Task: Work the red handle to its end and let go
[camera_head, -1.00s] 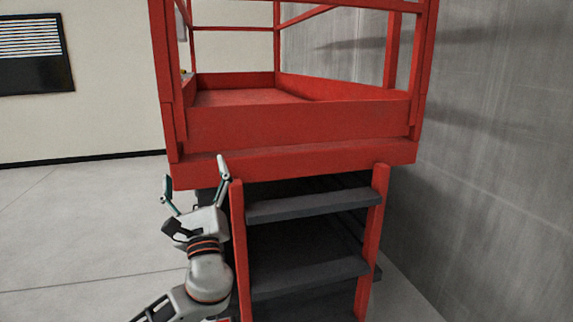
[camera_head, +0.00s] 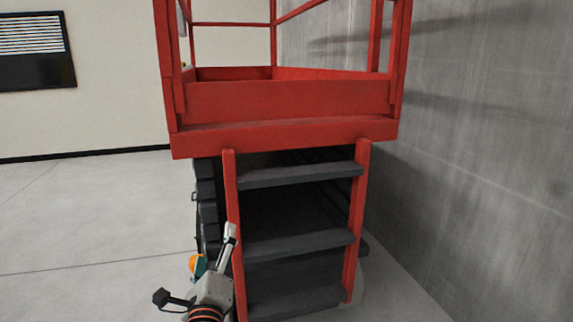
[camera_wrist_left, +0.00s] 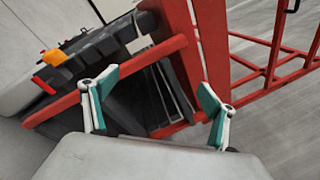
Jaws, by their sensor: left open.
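A small red piece (camera_wrist_left: 42,85), which looks like the red handle, sticks out beside an orange block (camera_wrist_left: 55,57) on the lift's dark side in the left wrist view. I cannot make the red piece out in the head view, where only an orange part (camera_head: 197,264) shows low beside the lift. My left gripper (camera_wrist_left: 158,85) is open and empty, its teal-padded fingers spread before the ladder. The red piece lies left of its fingers, apart from them. In the head view the left gripper (camera_head: 215,249) is low, at the ladder's left rail. My right gripper is not in view.
The red lift platform (camera_head: 285,139) stands above a ladder with red rails and dark steps (camera_head: 298,248). A concrete wall (camera_head: 470,150) is close on the right. The floor (camera_head: 90,220) to the left is clear.

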